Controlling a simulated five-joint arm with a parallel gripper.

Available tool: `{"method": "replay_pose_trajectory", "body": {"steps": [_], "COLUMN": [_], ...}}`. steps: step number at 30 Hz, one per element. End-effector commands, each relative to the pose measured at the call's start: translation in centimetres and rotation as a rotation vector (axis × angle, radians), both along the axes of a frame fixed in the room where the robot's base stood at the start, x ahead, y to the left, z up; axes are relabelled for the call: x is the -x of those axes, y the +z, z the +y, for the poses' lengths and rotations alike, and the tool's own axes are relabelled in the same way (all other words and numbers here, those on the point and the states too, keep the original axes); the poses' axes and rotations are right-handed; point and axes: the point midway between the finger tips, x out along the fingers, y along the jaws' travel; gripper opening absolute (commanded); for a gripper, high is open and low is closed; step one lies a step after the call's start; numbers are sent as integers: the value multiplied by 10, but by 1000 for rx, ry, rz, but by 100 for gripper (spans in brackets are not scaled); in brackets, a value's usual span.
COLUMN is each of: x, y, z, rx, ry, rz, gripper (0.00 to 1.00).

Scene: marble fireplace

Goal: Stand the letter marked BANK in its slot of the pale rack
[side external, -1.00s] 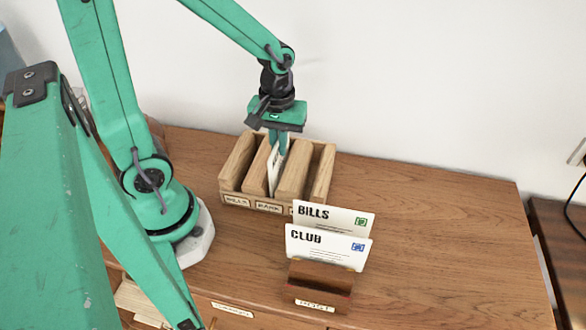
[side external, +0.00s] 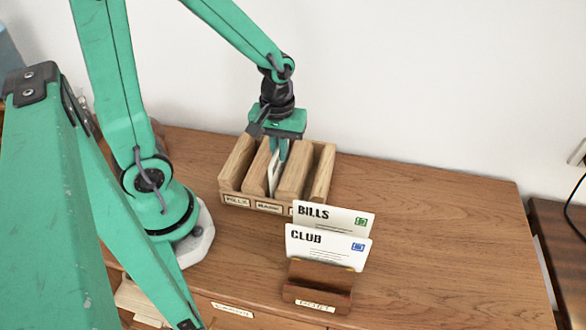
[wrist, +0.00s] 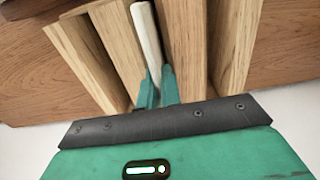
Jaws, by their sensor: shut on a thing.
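The pale rack (side external: 322,172) is a wooden block with upright dividers, standing on the desk by the wall. My gripper (side external: 279,150) is over the rack, shut on a white letter (side external: 274,172). The letter stands nearly upright, low between two dividers, in the slot above the second label from the left, which seems to read BANK. In the wrist view, my gripper (wrist: 157,88) pinches the letter's edge (wrist: 146,35) between the wooden dividers (wrist: 183,45). The letter's face and lower edge are hidden, so its marking cannot be read.
A dark wooden holder (side external: 318,284) stands in front of the rack with two white letters, BILLS (side external: 345,216) behind and CLUB (side external: 328,248) in front. The desk's right part (side external: 440,230) is clear. The wall rises close behind the rack.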

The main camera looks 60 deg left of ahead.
Motion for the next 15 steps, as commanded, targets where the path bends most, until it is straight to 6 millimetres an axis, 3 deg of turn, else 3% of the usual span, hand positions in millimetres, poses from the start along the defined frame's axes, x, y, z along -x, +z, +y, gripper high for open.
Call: {"method": "replay_pose_trajectory", "body": {"steps": [6,7,10,15], "x": [0,0,0,0], "y": [0,0,0,0], "z": [0,0,0,0], "rx": [0,0,0,0], "ry": [0,0,0,0], "rz": [0,0,0,0], "gripper": [0,11,31,31]}}
